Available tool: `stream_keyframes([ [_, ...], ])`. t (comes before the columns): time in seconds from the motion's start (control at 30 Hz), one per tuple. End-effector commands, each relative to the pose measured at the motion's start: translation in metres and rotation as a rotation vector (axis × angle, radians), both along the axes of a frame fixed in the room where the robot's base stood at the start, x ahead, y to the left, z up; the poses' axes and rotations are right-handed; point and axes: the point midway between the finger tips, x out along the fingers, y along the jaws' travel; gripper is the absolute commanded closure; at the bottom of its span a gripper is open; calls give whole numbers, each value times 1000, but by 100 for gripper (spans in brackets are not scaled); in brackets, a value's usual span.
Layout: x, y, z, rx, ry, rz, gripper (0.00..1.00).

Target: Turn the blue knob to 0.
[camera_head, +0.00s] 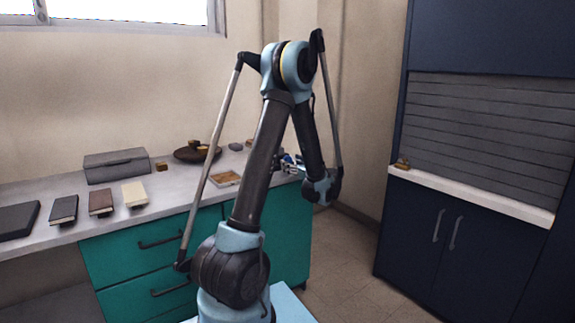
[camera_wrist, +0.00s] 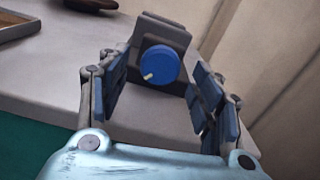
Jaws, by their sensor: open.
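The blue knob (camera_wrist: 159,64) is a round dial on the front of a grey box (camera_wrist: 158,30) that stands on the countertop. A pale pointer mark sits at its lower left edge. No numbers can be read around it. My gripper (camera_wrist: 163,100) is open in the wrist view, with its blue-padded fingers apart to the left and right. The knob lies between and beyond the fingers, and neither finger clearly touches it. In the head view my gripper (camera_head: 289,162) is mostly hidden behind my arm at the right end of the counter, and the knob cannot be made out there.
The grey counter (camera_head: 60,195) over teal drawers (camera_head: 130,250) bears a grey case (camera_head: 117,166), several small books, a dark bowl (camera_head: 185,155) and a wooden tray (camera_head: 226,179). A navy cabinet (camera_head: 455,235) stands at the right. Open floor (camera_head: 340,260) lies between.

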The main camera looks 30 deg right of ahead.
Motion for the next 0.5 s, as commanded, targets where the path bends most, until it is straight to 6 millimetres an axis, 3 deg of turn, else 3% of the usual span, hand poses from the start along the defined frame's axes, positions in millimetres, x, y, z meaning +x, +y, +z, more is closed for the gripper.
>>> stream_keyframes([
  [0.2, 22, 2, 0, 0, 0, 1, 40],
  [0.5, 28, 2, 0, 0, 0, 0, 40],
])
